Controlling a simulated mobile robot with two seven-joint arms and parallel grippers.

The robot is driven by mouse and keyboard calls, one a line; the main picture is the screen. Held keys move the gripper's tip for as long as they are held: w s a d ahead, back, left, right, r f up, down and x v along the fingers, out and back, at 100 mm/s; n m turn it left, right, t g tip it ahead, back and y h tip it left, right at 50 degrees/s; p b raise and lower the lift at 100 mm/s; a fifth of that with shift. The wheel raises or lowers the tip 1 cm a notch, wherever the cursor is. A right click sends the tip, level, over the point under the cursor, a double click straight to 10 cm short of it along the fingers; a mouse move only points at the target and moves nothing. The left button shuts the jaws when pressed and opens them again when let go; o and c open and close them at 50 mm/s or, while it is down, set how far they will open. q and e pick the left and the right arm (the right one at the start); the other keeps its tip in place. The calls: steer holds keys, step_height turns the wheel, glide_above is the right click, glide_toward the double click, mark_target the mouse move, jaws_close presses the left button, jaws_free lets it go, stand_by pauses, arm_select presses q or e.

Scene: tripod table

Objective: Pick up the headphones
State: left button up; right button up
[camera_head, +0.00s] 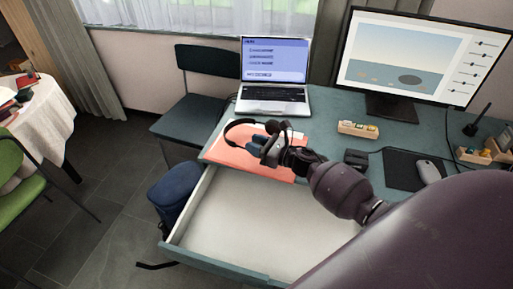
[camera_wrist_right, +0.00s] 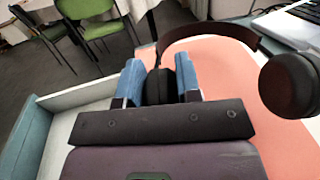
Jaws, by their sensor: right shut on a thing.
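The dark headphones (camera_head: 233,124) lie on a salmon-pink folder (camera_head: 232,151) at the desk's front left corner. The headband shows as a dark arc in the right wrist view (camera_wrist_right: 212,29), with one round ear cup (camera_wrist_right: 291,85) at the right. My right gripper (camera_head: 272,141) reaches in from the right over the folder. In the right wrist view its two blue fingers (camera_wrist_right: 159,84) are on either side of the other dark ear cup (camera_wrist_right: 160,86), shut on it. My left gripper is not in view.
An open, empty-looking drawer (camera_head: 250,215) juts out below the desk edge. A laptop (camera_head: 273,92) stands behind the headphones. A monitor (camera_head: 420,60), a wooden block holder (camera_head: 358,129) and a mouse (camera_head: 428,171) are to the right. A dark chair (camera_head: 195,116) stands behind left.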

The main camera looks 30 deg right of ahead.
step_height(320, 180, up, 18)
steer(key=p, duration=0.3)
steer(key=shift+f+p, duration=0.25)
steer(key=shift+p, duration=0.15)
